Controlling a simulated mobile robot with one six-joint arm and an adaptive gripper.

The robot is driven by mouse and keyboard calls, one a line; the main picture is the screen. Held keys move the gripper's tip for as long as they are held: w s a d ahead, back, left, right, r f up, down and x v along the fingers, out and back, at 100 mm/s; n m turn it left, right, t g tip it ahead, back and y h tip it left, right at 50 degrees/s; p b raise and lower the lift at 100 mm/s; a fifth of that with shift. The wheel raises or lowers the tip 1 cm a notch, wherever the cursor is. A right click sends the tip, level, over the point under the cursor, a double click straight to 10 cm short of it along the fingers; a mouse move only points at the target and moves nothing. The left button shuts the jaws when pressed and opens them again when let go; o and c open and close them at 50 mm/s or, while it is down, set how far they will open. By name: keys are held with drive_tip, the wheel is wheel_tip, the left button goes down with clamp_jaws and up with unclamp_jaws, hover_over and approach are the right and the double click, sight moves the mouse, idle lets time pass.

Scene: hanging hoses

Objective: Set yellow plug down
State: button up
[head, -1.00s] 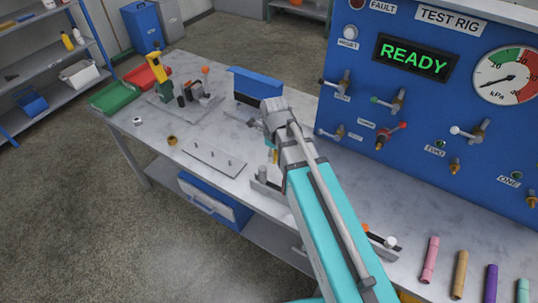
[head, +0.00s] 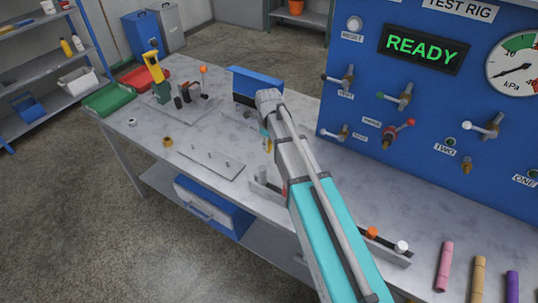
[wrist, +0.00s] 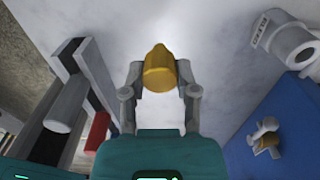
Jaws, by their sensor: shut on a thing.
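The yellow plug (wrist: 160,70) sits between the two fingers of my gripper (wrist: 160,84) in the wrist view. The fingers are shut on its sides, and pale marbled bench surface shows behind it. The gap between plug and bench cannot be judged from this view. In the head view my arm hides most of my gripper; a small yellow bit, likely the plug (head: 269,146), shows at the arm's left edge, over the bench (head: 185,185).
A plate with short pegs (head: 212,163) lies left of my arm, with a brass ring (head: 167,141) beyond. The blue test rig (head: 350,110) stands to the right. A grey rail (wrist: 90,75) is left in the wrist view. Bare bench lies between.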

drive_tip(key=shift+w+f+b, duration=0.3)
drive_tip(key=shift+w+f, duration=0.2)
drive_tip(key=shift+f, duration=0.1)
drive_tip(key=shift+f, duration=0.1)
drive_tip(key=shift+w+a+f+b, duration=0.1)
drive_tip(key=shift+w+f+b, duration=0.35)
drive_tip(key=shift+b, duration=0.2)
drive_tip(key=shift+f+b, duration=1.4)
drive_tip(key=shift+f, duration=0.05)
drive_tip(key=shift+f, duration=0.15)
drive_tip(key=o, duration=1)
